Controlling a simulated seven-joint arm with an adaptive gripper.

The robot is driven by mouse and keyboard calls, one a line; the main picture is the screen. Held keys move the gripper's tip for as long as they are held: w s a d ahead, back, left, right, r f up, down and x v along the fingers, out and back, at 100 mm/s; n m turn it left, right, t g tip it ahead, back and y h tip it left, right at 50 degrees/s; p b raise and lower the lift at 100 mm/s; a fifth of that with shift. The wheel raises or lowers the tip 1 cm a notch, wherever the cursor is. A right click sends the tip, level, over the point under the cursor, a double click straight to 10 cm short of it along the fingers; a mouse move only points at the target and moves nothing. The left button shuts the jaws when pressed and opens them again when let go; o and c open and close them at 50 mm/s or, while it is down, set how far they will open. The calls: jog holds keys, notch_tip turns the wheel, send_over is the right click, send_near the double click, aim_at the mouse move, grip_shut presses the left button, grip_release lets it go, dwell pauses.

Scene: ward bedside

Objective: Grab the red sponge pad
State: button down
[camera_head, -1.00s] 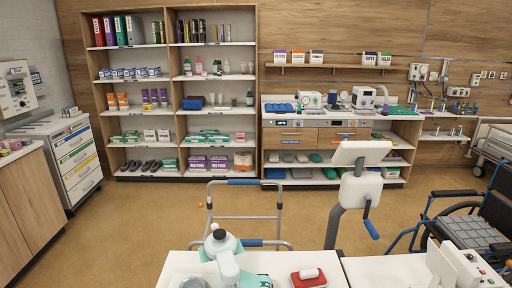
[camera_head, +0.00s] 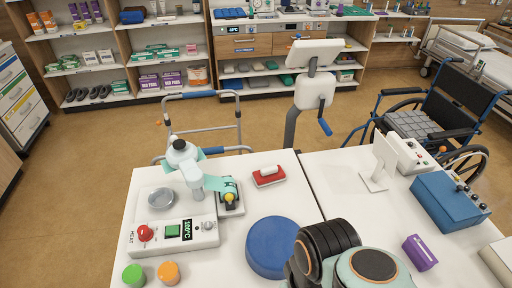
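The red sponge pad (camera_head: 268,180) appears to be the small red block with a white piece on top, in the head view. It lies on the white table (camera_head: 285,204), near the far edge and left of the seam between two tabletops. Nothing touches it from above. Rounded black and pale mint parts at the bottom right look like my own arm links. My gripper's fingers do not show, so its opening and its distance from the pad cannot be told.
A white-and-mint instrument (camera_head: 192,172) stands left of the pad. A hot plate (camera_head: 200,236) displays a reading in front of it. A blue disc (camera_head: 272,247) lies nearer. A blue box (camera_head: 450,198) and purple box (camera_head: 420,252) are right. Bare tabletop surrounds the pad.

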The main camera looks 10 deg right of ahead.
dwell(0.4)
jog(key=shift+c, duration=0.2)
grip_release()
